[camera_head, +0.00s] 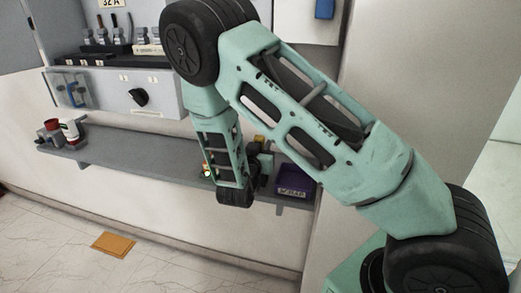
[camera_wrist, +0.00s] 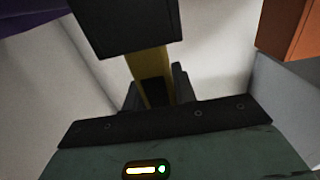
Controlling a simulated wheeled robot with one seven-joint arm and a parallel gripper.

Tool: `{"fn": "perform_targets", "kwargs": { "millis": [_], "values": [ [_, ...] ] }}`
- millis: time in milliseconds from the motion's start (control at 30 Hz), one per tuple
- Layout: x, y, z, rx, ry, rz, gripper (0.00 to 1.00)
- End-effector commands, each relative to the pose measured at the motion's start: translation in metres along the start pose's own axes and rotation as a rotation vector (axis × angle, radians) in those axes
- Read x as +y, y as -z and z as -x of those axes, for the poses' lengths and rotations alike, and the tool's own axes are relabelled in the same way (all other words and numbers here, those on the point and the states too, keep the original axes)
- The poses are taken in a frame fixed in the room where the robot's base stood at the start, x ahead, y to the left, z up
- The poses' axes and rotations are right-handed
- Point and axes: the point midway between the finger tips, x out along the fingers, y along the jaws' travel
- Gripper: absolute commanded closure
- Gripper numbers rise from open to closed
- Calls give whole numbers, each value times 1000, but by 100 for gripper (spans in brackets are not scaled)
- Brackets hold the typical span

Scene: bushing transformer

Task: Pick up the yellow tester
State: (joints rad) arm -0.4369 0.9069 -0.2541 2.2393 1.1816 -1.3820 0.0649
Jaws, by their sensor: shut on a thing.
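The yellow tester (camera_wrist: 149,66) shows in the wrist view as a yellow strip with a large dark block at its upper end. My gripper (camera_wrist: 156,90) is shut on its lower part, one dark finger on either side. In the head view a small yellow patch of the tester (camera_head: 259,140) shows just behind my forearm. My gripper (camera_head: 262,160) is beside it, largely hidden by the arm, above the right part of the shelf. I cannot tell whether the tester touches the shelf.
A purple box (camera_head: 297,181) stands at the right end of the grey shelf (camera_head: 135,158). Red and white items (camera_head: 66,130) stand at its left end. The switch panel (camera_head: 150,92) is above. An orange object (camera_wrist: 284,28) is at the wrist view's upper right.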

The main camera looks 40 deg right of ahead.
Motion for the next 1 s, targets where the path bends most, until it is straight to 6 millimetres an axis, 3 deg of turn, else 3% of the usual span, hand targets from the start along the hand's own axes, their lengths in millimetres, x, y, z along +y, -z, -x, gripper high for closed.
{"fn": "perform_targets", "kwargs": {
  "millis": [600,1000],
  "values": [
    [0,77,0,2,0,-5,98],
    [0,111,0,0,0,-1,98]
  ]
}}
